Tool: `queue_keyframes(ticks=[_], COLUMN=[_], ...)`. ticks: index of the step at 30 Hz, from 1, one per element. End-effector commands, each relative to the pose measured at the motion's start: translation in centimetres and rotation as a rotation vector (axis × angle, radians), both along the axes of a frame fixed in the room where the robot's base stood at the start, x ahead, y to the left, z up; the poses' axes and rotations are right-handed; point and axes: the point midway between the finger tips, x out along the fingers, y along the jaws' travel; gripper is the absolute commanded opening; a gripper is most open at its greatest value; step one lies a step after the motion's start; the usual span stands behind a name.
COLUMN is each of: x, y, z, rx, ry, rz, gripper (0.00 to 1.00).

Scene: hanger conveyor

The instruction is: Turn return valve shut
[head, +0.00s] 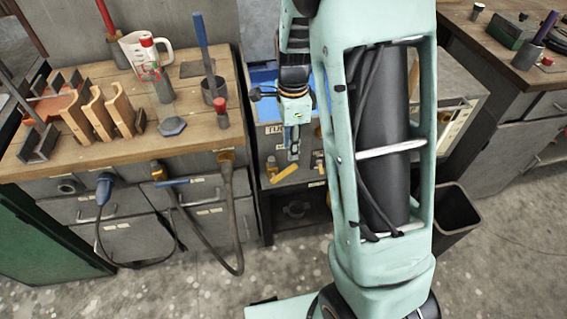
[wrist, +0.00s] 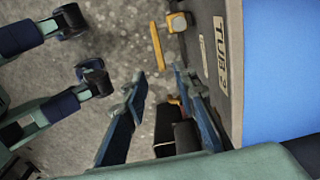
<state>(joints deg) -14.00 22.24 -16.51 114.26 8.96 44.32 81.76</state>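A grey cabinet with a "TUB 2" label (wrist: 220,52) holds a blue-lined tub (head: 266,78). Two yellow-orange valve handles are on its front. One handle (head: 284,172) hangs out at the left; it shows in the wrist view as a yellow lever (wrist: 156,46) beside a brass fitting. The other (head: 319,161) is at the right, partly hidden by my arm; an orange bit (wrist: 174,100) shows between my fingers in the wrist view. Which is the return valve I cannot tell. My gripper (head: 293,150) is open in front of the cabinet; its fingers (wrist: 161,87) seem empty.
A wooden bench (head: 110,152) with wooden forms, a jug (head: 148,50) and tools stands at the left. Hoses (head: 235,235) hang from its front. A dark bin (head: 455,215) stands at the right. The floor in front is clear.

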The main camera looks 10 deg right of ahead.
Motion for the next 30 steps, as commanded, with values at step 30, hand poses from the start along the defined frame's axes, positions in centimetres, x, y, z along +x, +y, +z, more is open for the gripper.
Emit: queue_keyframes(ticks=[30], x=[0.0], y=[-0.1], z=[-11.0], rx=[-0.002], ry=[0.006], rz=[-0.009], gripper=[0.26])
